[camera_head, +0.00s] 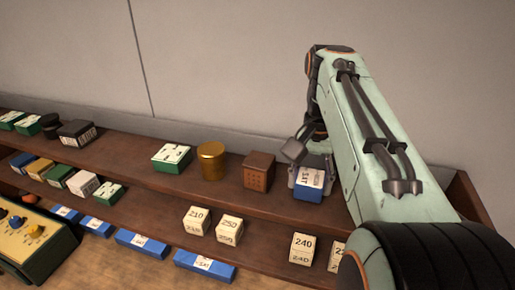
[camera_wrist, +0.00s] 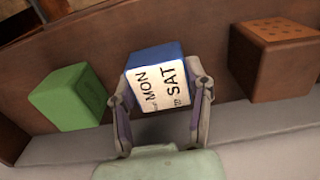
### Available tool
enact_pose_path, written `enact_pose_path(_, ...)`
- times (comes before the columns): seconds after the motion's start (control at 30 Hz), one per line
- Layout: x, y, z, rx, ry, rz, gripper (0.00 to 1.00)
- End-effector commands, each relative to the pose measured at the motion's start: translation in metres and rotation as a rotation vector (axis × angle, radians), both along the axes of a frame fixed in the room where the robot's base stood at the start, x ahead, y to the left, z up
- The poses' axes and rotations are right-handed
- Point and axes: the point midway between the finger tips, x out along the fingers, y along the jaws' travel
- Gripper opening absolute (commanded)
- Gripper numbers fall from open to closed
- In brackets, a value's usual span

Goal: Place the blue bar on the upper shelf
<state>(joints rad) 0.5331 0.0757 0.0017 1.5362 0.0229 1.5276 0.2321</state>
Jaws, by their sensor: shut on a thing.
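My gripper (camera_head: 309,177) is shut on the blue bar (camera_head: 309,194), a blue piece with a white printed label. In the wrist view the fingers (camera_wrist: 160,108) press on both sides of the bar (camera_wrist: 152,55), and its label reads MON and SAT. The bar is at the upper shelf (camera_head: 222,193), right of a brown block (camera_head: 259,170). I cannot tell whether its underside touches the shelf. My arm hides the shelf to the right of it.
A gold cylinder (camera_head: 211,160) and a green box (camera_head: 172,158) stand further left on the upper shelf. In the wrist view a green block (camera_wrist: 70,98) is left of the bar.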

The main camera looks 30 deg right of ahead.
Motion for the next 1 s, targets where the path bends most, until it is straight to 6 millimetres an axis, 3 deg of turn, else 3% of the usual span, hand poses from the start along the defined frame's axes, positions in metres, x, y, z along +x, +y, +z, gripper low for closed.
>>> enact_pose_path(0.13,0.000,0.000,-0.003,0.001,0.001,0.000,0.17)
enact_pose_path(0.17,0.000,0.000,-0.003,0.001,0.001,0.000,0.56)
enact_pose_path(0.23,0.000,0.000,-0.003,0.001,0.001,0.000,0.76)
enact_pose_path(0.63,0.001,0.000,0.004,-0.001,-0.001,0.001,0.76)
enact_pose_path(1.0,0.001,0.000,0.064,-0.001,-0.001,0.001,0.76)
